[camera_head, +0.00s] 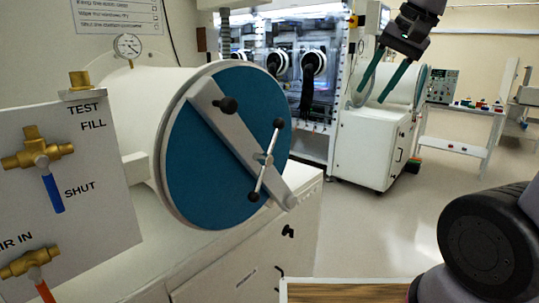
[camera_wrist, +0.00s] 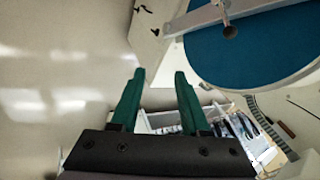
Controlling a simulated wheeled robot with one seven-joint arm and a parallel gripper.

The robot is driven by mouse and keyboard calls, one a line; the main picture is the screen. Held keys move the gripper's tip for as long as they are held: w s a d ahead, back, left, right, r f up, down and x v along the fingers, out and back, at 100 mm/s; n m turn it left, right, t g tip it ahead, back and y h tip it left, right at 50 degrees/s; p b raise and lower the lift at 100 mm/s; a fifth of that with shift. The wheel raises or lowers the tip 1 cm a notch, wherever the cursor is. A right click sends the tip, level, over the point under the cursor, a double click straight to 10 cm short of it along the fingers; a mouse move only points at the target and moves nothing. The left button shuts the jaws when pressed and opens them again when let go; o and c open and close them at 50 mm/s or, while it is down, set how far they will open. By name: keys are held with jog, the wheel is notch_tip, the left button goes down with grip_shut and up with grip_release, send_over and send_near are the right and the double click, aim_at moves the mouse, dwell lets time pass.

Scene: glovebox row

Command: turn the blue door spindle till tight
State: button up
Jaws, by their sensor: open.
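The round blue door (camera_head: 206,150) closes the end of a white cylinder in the head view. A grey bar (camera_head: 240,140) lies slantwise across it. The spindle (camera_head: 263,159) is on the bar, with a thin cross handle that has black knobs at both ends and stands steeply tilted. My gripper (camera_head: 383,78) is open and empty, high at the upper right, well apart from the door. In the wrist view its green fingers (camera_wrist: 159,82) are spread, with nothing between them. The blue door (camera_wrist: 240,50) shows there at the upper right, with part of the bar and a dark knob.
A panel (camera_head: 95,190) with brass valves, one blue-handled and one red-handled, stands left of the door. A pressure gauge (camera_head: 128,45) sits on the cylinder. A glovebox (camera_head: 300,65) and a white cabinet (camera_head: 368,148) stand behind. The floor (camera_head: 360,235) right of the door is clear.

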jog(key=w+a+f+g, duration=0.2)
jog(key=w+a+g, duration=0.15)
jog(key=a, duration=0.75)
jog(key=m+h, duration=0.1)
jog(key=h, duration=0.1)
send_near(271, 145)
jog(key=shift+g, duration=0.25)
jog(key=f, duration=0.7)
jog(key=w+a+f, duration=0.1)
jog(key=f, duration=0.3)
jog(key=shift+a+f, duration=0.1)
jog(key=shift+f, duration=0.05)
grip_shut()
